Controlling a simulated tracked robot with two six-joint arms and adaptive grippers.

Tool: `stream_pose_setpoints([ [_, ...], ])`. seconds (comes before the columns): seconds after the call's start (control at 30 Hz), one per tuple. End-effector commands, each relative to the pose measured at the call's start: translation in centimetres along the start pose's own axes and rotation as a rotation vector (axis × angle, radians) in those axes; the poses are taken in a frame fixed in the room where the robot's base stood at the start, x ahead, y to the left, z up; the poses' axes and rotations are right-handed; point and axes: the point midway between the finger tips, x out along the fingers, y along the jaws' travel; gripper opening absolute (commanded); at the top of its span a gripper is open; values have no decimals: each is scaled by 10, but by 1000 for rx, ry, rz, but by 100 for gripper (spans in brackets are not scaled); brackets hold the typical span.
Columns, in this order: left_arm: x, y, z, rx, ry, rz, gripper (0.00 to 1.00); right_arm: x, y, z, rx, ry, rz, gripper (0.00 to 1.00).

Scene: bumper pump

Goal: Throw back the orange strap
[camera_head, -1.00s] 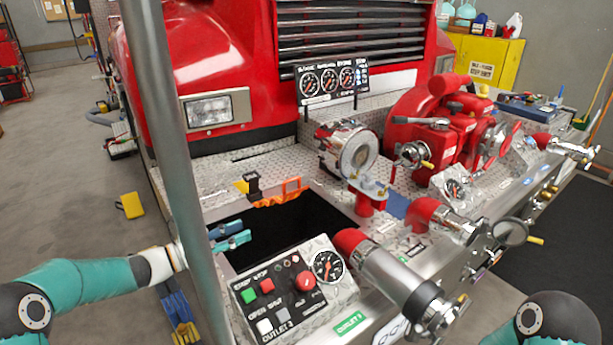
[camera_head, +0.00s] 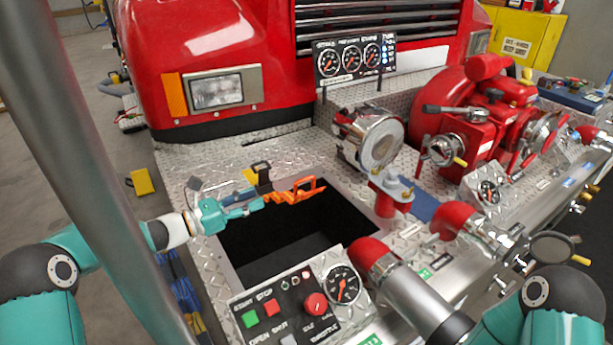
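The orange strap (camera_head: 296,192) lies along the back edge of the dark open bin (camera_head: 290,240) in the diplate-covered bumper, beside a black and yellow buckle (camera_head: 260,176). My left gripper (camera_head: 258,203) reaches in from the left over the bin's back left corner. Its teal fingertips are at the strap's left end, just below the buckle. Whether they are closed on the strap or only beside it cannot be made out.
A grey upright pole (camera_head: 95,170) stands in the left foreground, in front of my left arm. The control panel (camera_head: 300,305) borders the bin's front. A chrome gauge or bell (camera_head: 375,142) and red pipe fittings stand to the right. A red truck front rises behind.

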Motion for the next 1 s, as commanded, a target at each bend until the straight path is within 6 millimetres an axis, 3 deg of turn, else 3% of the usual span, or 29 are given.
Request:
stream_pose_setpoints([
  [0.4,94,-4,1,-1,2,-12,36,-22,-8,0,0,1,0,0],
  [0.6,130,-4,0,-1,2,-11,36,-30,-11,0,0,1,0,0],
  [0.8,150,-4,0,0,2,-10,36,-34,-12,0,0,1,0,0],
  [1.0,154,-3,-1,-1,2,-9,36,-34,-12,0,0,1,0,0],
])
